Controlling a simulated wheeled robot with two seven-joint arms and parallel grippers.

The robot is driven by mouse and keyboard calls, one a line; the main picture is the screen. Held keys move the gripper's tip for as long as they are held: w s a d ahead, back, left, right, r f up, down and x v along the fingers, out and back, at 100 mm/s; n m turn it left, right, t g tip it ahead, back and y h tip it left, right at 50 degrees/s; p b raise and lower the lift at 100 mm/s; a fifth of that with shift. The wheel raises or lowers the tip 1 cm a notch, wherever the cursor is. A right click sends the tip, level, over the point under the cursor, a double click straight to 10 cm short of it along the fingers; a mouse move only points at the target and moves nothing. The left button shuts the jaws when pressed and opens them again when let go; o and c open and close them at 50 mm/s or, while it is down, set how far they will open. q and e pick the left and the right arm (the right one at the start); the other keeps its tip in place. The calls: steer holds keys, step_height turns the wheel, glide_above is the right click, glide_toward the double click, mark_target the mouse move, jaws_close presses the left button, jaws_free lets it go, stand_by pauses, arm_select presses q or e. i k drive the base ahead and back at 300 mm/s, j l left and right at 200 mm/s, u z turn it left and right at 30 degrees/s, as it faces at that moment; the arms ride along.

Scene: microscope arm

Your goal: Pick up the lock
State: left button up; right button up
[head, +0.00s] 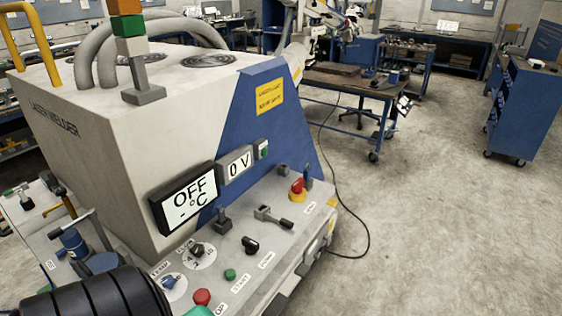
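A laser welder (105,140) fills the left side, with a sloping grey control panel (262,262) at its front. I cannot clearly make out a lock. A small dark grey block (222,222) stands on the panel below the display, and a grey piece with a dark lever (270,215) lies to its right. Both are too small to identify surely. Neither of my grippers shows in the head view.
A display reading OFF (187,200), a red knob on a yellow base (297,188) and several buttons crowd the panel. A black ribbed cylinder (95,296) covers the bottom left corner. A cable (366,235) lies on the floor. Open floor spreads to the right, before a blue cabinet (522,115).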

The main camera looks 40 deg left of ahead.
mark_target(307, 171)
steer(key=i+u, duration=0.45)
steer(key=i+l+u, duration=0.1)
steer(key=u, duration=0.35)
steer(key=i+l+u, duration=0.3)
steer(key=u, duration=0.2)
steer(key=i+l+u, duration=0.45)
steer(key=k+j, duration=0.1)
